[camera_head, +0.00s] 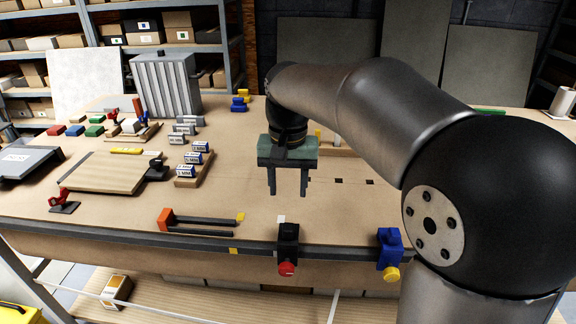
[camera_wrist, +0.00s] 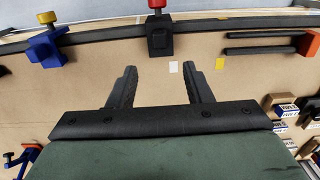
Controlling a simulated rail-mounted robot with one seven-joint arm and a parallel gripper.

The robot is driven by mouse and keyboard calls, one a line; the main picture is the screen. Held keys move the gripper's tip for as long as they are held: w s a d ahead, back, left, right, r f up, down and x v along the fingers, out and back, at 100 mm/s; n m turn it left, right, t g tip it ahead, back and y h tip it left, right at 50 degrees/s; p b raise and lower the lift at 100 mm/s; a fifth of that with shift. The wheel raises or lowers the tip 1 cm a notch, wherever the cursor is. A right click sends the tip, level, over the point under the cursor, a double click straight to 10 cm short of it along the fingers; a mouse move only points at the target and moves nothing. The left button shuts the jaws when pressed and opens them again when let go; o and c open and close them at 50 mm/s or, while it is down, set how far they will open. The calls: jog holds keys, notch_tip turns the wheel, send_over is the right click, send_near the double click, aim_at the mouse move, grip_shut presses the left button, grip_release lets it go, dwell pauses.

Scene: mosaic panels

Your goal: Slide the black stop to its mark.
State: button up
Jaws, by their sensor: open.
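The black stop (camera_head: 288,240) with a red knob (camera_head: 287,269) sits on the dark rail (camera_head: 335,252) along the table's front edge. In the wrist view the stop (camera_wrist: 159,40) lies beyond my fingertips, roughly in line with the gap between them. My gripper (camera_head: 288,194) is open and empty, above the table and behind the stop. Its two fingers also show in the wrist view (camera_wrist: 160,69). A white patch (camera_head: 281,218) lies just behind the stop. A yellow patch (camera_head: 241,217) lies on the table to its left, and another yellow patch (camera_head: 233,251) is on the rail.
A blue stop (camera_head: 389,247) with a yellow knob sits on the rail to the right. An orange-ended piece with dark bars (camera_head: 197,220) lies to the left. White labelled boxes (camera_head: 193,158) stand on a wooden rack further back. The rail between the black and blue stops is clear.

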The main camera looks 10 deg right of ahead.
notch_tip(320, 180, up, 5)
jog(key=shift+f, duration=0.1)
dwell(0.3)
jog(key=s+d+f+n, duration=0.1)
jog(key=s+d+f, duration=0.3)
jog(key=s+f, duration=0.4)
jog(key=s+d+f+n, duration=0.1)
jog(key=s+d+f, duration=0.3)
jog(key=s+f, duration=0.5)
jog(key=s, duration=0.4)
jog(key=shift+d+f+t, duration=0.15)
jog(key=shift+f+t, duration=0.05)
jog(key=shift+t, duration=0.1)
